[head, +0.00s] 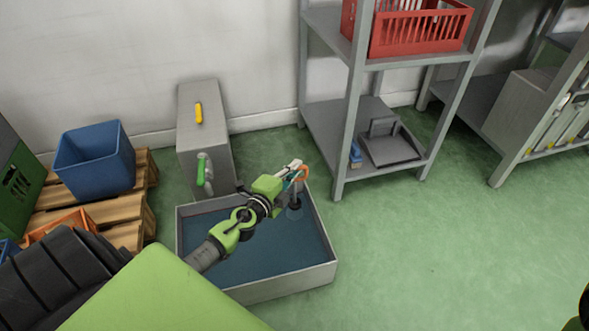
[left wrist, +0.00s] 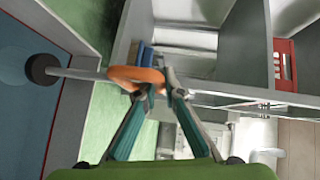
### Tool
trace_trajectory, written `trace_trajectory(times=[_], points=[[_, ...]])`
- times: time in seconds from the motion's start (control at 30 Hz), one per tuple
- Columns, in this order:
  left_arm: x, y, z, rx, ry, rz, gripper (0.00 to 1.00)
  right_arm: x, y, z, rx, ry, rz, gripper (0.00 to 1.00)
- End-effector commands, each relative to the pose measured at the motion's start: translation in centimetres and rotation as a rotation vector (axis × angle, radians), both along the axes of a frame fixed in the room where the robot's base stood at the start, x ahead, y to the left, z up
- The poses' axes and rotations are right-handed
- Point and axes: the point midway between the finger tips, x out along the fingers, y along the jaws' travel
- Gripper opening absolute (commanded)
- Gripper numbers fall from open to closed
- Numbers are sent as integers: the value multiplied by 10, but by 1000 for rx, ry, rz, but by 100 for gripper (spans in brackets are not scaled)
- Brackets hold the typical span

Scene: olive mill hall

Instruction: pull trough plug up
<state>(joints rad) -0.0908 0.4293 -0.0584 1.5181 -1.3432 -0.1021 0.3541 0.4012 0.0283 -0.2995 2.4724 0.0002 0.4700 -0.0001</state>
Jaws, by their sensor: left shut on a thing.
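The trough (head: 285,289) is a low grey rectangular basin with blue water in it, on the floor. The plug (head: 296,199) stands near its right side, with a pale stem and an orange ring handle (head: 303,173) on top. In the left wrist view the orange ring (left wrist: 122,74), the stem (left wrist: 80,73) and the dark round plug foot (left wrist: 42,69) show. My left gripper (head: 295,172) reaches over the trough and is shut on the ring. I cannot tell whether the foot touches the trough bottom.
A grey cabinet (head: 205,130) with yellow and green handles stands behind the trough. A grey shelf (head: 340,140) with a red crate (head: 420,28) is close at the back right. A blue bin (head: 95,160) sits on a pallet at left. Green floor at right is clear.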

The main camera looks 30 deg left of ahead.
Motion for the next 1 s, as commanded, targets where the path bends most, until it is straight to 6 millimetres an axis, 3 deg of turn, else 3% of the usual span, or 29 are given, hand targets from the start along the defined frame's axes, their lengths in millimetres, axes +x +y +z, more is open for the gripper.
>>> trace_trajectory(times=[0.27, 0.3, 0.37, 0.77, 1.0], points=[[2, 0, 5, 0, -9, -1, 0, 0, 0, -1, 0, 1, 1, 29], [2, 0, 6, 1, -9, -1, 14, 0, 0, -1, 0, 1, 1, 29], [2, 0, 6, 1, -9, -1, 26, 1, 0, -1, -1, 2, 1, 29], [-3, -1, 3, 0, -4, -1, 26, 0, 0, 0, 0, 0, 0, 29], [-40, -3, 6, -2, -1, -1, 26, 0, 0, 0, 0, 1, 0, 29]])
